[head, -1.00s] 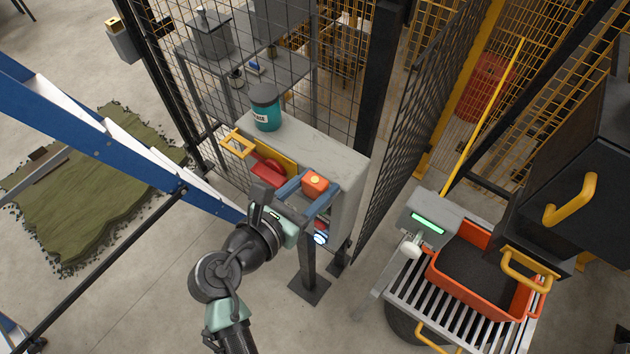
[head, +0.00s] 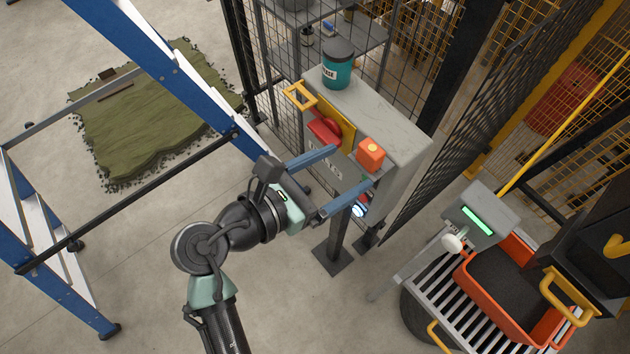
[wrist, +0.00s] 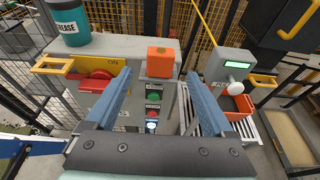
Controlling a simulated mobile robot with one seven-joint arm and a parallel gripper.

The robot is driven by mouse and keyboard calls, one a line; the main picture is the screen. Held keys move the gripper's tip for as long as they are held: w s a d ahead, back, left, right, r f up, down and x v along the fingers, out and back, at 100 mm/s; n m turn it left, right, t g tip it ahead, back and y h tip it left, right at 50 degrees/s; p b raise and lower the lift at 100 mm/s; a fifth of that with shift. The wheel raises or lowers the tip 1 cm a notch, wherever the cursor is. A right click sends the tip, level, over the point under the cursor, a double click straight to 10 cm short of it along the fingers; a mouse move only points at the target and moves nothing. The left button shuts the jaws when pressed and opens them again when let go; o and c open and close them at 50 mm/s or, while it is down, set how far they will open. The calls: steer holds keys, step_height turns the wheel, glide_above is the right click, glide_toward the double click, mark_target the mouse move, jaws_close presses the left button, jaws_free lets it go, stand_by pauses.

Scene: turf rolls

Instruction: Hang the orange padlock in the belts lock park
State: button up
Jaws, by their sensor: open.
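A small orange block (head: 371,154), its top lighter and rounded, sits at the front face of the grey cabinet (head: 405,150), right of the red handle. It also shows in the wrist view (wrist: 160,62), beyond and between my fingertips. It is the only padlock-like orange thing I make out; its shackle and what bears it are hidden. My gripper (head: 352,168) is open and empty, its blue fingers pointing at the cabinet, apart from the block. I cannot make out a label for the belts lock park.
A red handle on a yellow plate (wrist: 95,80) and lit buttons (wrist: 153,110) are on the cabinet front. A teal grease tub (head: 337,66) stands on top. A blue ladder (head: 190,90) is at left; mesh fencing and an orange crate (head: 480,290) are at right.

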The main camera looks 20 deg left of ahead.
steer(key=v, duration=0.5)
steer(key=shift+s+a+r+b, duration=0.1)
steer(key=shift+s+a+b, duration=0.05)
steer(key=shift+s+b, duration=0.15)
steer(key=w+r+m+t+y+b, duration=0.2)
steer(key=w+r+m+t+y, duration=0.15)
steer(key=w+r+m, duration=0.55)
steer(key=w+d+r+m+t+y+b, duration=0.2)
steer(key=w+r+m+t+y, duration=0.15)
steer(key=r+m, duration=0.75)
steer(key=s+d+r+m+t, duration=0.1)
steer(key=s+r+m+t, duration=0.2)
steer(key=r, duration=0.4)
steer(key=s+d+r+m+t+y+b, duration=0.1)
steer(key=s+d+r+m+t, duration=0.1)
steer(key=r, duration=0.5)
steer(key=s+d+r+m+t, duration=0.2)
steer(key=s+r+m+t, duration=0.1)
steer(key=r, duration=0.4)
steer(key=shift+s+d+m+t+y+b, duration=0.15)
steer(key=shift+s+m+t+y+b, duration=0.2)
steer(key=shift+s, duration=0.5)
